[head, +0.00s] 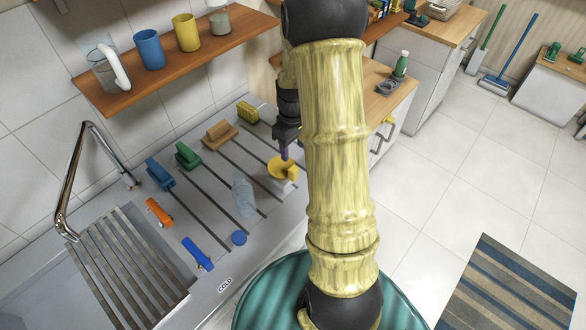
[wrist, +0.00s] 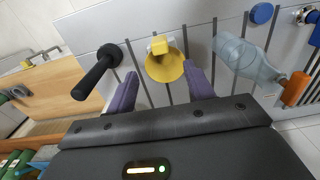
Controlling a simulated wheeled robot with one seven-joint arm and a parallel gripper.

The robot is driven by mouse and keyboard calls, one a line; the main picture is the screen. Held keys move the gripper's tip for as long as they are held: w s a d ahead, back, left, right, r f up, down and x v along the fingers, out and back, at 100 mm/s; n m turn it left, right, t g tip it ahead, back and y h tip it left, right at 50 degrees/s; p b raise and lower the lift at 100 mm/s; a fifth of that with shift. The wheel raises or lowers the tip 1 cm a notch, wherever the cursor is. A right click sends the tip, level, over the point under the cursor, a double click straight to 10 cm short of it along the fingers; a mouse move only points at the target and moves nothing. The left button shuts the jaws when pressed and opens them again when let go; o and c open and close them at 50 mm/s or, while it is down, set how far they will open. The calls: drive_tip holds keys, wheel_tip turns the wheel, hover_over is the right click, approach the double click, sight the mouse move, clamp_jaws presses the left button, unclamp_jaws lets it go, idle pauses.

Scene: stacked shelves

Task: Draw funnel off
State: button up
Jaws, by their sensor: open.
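The yellow funnel (head: 280,168) is at the right part of the ribbed metal drainboard (head: 222,172). In the wrist view the funnel (wrist: 166,67) lies between my two purple fingers, with a pale yellow block-like part at its far end. I cannot tell exactly what it rests on. My gripper (wrist: 162,84) is open, with one finger to each side of the funnel's wide end and no clear contact. In the head view my gripper (head: 287,150) is just above the funnel, partly hidden behind my arm.
A clear bottle (head: 243,195) lies beside the funnel. A black-handled object (wrist: 97,75) stands close to one finger. A wooden shelf (head: 180,62) with mugs overhangs behind.

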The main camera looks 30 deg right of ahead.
sight(293, 168)
wheel_tip(293, 168, down, 15)
drive_tip(key=p, duration=0.4)
idle(0.4)
drive_tip(key=c, duration=1.1)
drive_tip(key=shift+r+p, duration=1.5)
drive_tip(key=shift+r, duration=0.95)
